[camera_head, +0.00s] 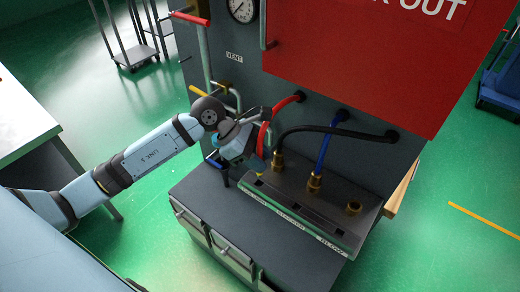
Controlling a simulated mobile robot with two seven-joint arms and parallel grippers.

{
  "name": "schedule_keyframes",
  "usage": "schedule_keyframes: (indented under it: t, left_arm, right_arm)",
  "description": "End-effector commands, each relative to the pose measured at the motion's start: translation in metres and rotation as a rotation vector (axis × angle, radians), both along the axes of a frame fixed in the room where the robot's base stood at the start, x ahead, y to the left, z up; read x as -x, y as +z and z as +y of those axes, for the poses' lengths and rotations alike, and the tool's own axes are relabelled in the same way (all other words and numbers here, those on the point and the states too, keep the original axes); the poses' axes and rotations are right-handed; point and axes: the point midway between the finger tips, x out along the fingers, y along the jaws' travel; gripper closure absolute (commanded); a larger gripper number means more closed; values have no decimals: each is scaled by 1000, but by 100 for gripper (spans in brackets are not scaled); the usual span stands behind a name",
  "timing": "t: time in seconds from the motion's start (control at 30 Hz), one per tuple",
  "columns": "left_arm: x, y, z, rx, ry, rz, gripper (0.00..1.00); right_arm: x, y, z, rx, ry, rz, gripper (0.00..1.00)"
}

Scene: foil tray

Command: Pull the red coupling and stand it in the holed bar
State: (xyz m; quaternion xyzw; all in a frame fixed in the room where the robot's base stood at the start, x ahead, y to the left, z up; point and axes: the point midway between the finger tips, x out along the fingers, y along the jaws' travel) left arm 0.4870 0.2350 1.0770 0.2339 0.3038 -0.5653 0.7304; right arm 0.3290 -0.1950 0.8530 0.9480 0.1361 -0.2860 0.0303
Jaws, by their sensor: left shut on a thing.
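My left gripper (254,160) is shut at the end of the red hose (264,134), above the left end of the manifold. The red coupling itself is mostly hidden by the gripper. A small yellow piece shows just below the gripper. A dark bar with several openings (297,218) runs along the front of the manifold, with a pale lettered strip on its front. The gripper is up and left of this bar, and appears apart from it. My right gripper is out of view.
On the manifold, the black hose (310,129) meets a brass fitting (277,161) and the blue hose (324,146) meets another (314,182). A third brass fitting (354,208) is bare. The grey cabinet top (245,225) before the manifold is clear. Valve pipes stand left.

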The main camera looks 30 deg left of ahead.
Motion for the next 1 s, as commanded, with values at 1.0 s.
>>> schedule_keyframes:
  t: [1.0]
  left_arm:
    - [0, -56, 0, 0, 0, -1, 99]
  right_arm:
    - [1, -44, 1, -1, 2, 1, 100]
